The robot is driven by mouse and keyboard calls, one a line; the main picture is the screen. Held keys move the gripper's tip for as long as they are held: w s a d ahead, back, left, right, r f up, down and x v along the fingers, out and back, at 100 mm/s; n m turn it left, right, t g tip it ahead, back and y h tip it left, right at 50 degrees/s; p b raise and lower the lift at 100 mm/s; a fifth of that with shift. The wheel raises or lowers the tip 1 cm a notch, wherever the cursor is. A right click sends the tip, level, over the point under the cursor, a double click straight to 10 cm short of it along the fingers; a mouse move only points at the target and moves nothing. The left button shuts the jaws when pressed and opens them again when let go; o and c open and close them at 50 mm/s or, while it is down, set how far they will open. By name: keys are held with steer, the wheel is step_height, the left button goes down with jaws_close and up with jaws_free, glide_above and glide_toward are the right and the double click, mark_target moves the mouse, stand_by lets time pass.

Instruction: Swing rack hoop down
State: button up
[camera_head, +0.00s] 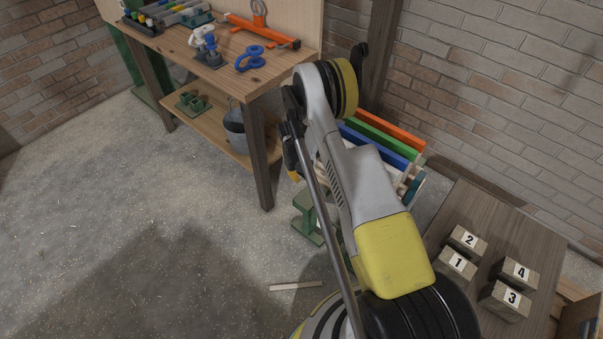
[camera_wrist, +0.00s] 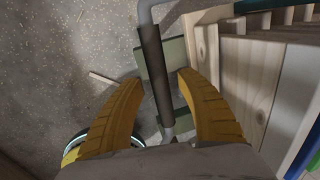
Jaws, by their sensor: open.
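The rack (camera_wrist: 248,75), with pale wooden sides, stands at the right of the wrist view. It also shows partly behind my arm in the head view (camera_head: 415,187). The hoop is a grey metal tube (camera_wrist: 146,14) with a dark grip sleeve (camera_wrist: 155,70), seen in the wrist view. My gripper (camera_wrist: 160,78) is open, with one yellow finger on each side of the sleeve. I cannot tell whether either finger touches it. In the head view, my arm hides most of the gripper and the hoop.
A green metal stand (camera_head: 308,225) is on the floor beside the rack. A workbench (camera_head: 262,82) with tools stands at the upper left. A low table (camera_head: 455,215) with numbered blocks is at the right. A pale strip (camera_head: 296,286) lies on the floor. The left floor is clear.

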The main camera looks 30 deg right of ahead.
jaws_close()
step_height(320, 180, up, 2)
steer(key=shift+r+y+p, duration=0.1)
steer(key=shift+y+p, duration=0.2)
steer(key=shift+y, duration=0.1)
jaws_free()
step_height(320, 180, up, 12)
steer(key=a, duration=0.1)
steer(key=shift+s+a, duration=0.15)
steer(key=shift+s, duration=0.05)
